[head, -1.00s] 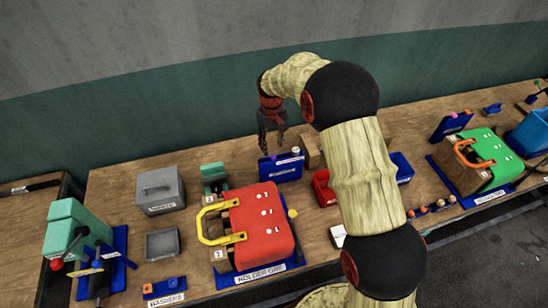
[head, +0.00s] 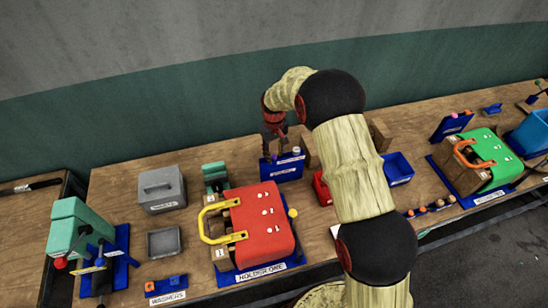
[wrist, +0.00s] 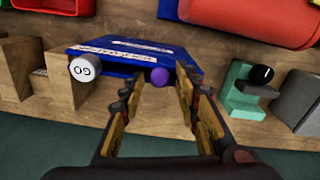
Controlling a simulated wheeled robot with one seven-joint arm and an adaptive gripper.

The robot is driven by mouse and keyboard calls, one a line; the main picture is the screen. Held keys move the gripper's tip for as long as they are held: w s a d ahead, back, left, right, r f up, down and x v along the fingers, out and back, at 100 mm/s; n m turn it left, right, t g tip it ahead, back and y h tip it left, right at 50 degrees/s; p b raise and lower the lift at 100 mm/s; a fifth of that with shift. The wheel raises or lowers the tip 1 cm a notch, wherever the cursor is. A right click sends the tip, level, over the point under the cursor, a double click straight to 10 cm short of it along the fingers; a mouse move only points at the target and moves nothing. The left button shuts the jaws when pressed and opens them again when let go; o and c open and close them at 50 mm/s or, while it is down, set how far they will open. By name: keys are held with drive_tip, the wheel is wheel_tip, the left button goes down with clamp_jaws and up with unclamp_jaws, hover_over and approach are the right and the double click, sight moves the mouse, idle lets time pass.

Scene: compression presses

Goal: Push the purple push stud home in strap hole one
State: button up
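The purple push stud (wrist: 160,76) shows as a round purple head at the near edge of a blue labelled stand (wrist: 110,62) in the wrist view. My gripper (wrist: 155,88) is open, with its two fingers either side of the stud's line and nothing gripped. In the head view my gripper (head: 274,138) hangs just above and behind the blue stand (head: 287,171). The red holder block (head: 262,222), labelled HOLDER ONE, has a yellow handle (head: 206,228) and small white marks on top. I cannot tell which mark is strap hole one.
A white round-ended piece (wrist: 84,69) marked GO sits beside the stud on the stand. Wooden blocks (wrist: 47,72) stand left of it in the wrist view, a green press-like fixture (wrist: 245,95) right.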

drive_tip(key=c, duration=0.5)
drive_tip(key=shift+r, duration=0.1)
